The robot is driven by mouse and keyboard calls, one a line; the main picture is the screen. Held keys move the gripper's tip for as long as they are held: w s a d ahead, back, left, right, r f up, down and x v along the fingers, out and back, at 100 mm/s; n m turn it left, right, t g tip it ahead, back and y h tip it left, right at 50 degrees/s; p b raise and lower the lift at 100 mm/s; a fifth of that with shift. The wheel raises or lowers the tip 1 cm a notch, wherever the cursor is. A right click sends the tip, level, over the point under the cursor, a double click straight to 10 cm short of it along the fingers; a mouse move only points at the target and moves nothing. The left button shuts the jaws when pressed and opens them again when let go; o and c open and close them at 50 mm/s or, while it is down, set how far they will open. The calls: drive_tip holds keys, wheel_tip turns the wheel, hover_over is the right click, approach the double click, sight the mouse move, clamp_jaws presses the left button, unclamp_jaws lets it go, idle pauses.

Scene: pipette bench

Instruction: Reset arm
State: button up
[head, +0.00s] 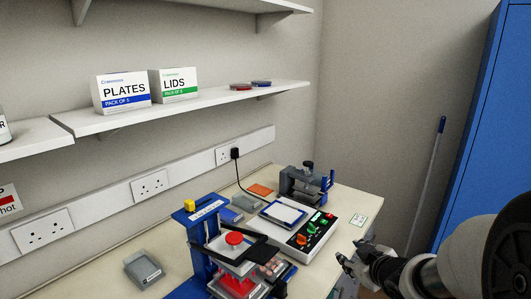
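My gripper (350,264) is at the lower right of the head view, off the front edge of the bench, with my arm reaching in from the right. Its fingers point left toward the bench. They are small and dark here, and I cannot tell whether they are apart or closed. No held thing can be made out. The bench (345,197) lies to the left of my gripper.
A blue press-like device (200,250) with a red knob, a white control box (318,232) and a grey clamp device (305,182) stand on the bench. A grey block (143,270) lies left. A shelf (200,112) holds boxes. A blue cabinet (495,130) stands right.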

drive_tip(key=s+r+m+g+h, duration=0.1)
drive_tip(key=s+r+m+h, duration=0.2)
drive_tip(key=s+r, duration=0.25)
drive_tip(key=s+a+m+g+y, duration=0.1)
drive_tip(key=s+a, duration=0.3)
drive_tip(key=s, duration=0.8)
drive_tip(key=s+a+m+g+y, duration=0.1)
drive_tip(key=s+a+g, duration=0.3)
drive_tip(key=s, duration=0.9)
drive_tip(key=shift+s+a+r+m+g, duration=0.25)
drive_tip(key=shift+s+a+m+g, duration=0.1)
drive_tip(key=shift+m, duration=0.55)
drive_tip(key=shift+w, duration=0.1)
